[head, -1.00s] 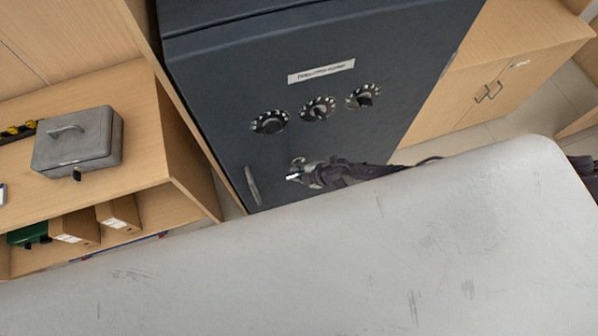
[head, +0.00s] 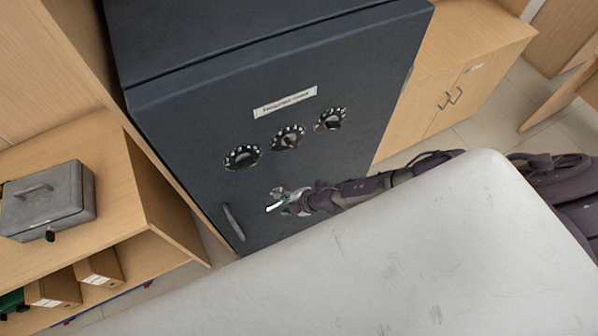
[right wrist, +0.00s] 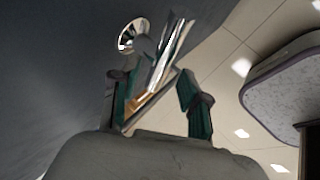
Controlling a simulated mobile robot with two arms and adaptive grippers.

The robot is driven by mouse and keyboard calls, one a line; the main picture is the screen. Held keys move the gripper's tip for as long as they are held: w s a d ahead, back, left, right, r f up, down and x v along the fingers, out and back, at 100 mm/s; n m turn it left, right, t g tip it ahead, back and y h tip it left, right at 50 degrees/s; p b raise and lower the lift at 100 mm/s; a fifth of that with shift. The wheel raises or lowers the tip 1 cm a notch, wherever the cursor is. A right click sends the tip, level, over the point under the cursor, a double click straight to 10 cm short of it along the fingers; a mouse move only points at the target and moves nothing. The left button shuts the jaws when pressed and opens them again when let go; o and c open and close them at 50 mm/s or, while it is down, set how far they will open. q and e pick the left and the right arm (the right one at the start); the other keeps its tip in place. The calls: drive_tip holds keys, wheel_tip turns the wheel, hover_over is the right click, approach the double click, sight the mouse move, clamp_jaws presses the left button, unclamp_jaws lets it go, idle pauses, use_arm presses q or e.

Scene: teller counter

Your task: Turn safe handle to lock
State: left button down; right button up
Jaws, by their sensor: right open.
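The dark blue-grey safe (head: 200,110) stands with its door facing me, with several round parts on it. Its bright metal turning handle (head: 277,190) is low on the door, partly hidden by my right gripper (head: 274,206). In the right wrist view, the handle's round chrome hub (right wrist: 131,35) is on the door and its shiny lever (right wrist: 170,55) runs down toward my right gripper (right wrist: 150,82). The two fingers are apart, with the lever's end showing between them. I cannot tell whether they touch it. My left gripper is out of view.
A curved pull handle (head: 233,222) is on the door left of the gripper. Black dials (head: 288,138) sit above it, under a white label (head: 285,101). A pale counter (head: 350,290) fills the front. A wooden shelf with a grey cash box (head: 47,202) stands left.

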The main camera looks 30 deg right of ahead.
drive_tip(key=v, duration=0.8)
drive_tip(key=shift+s+d+r, duration=0.15)
drive_tip(key=shift+r, duration=0.05)
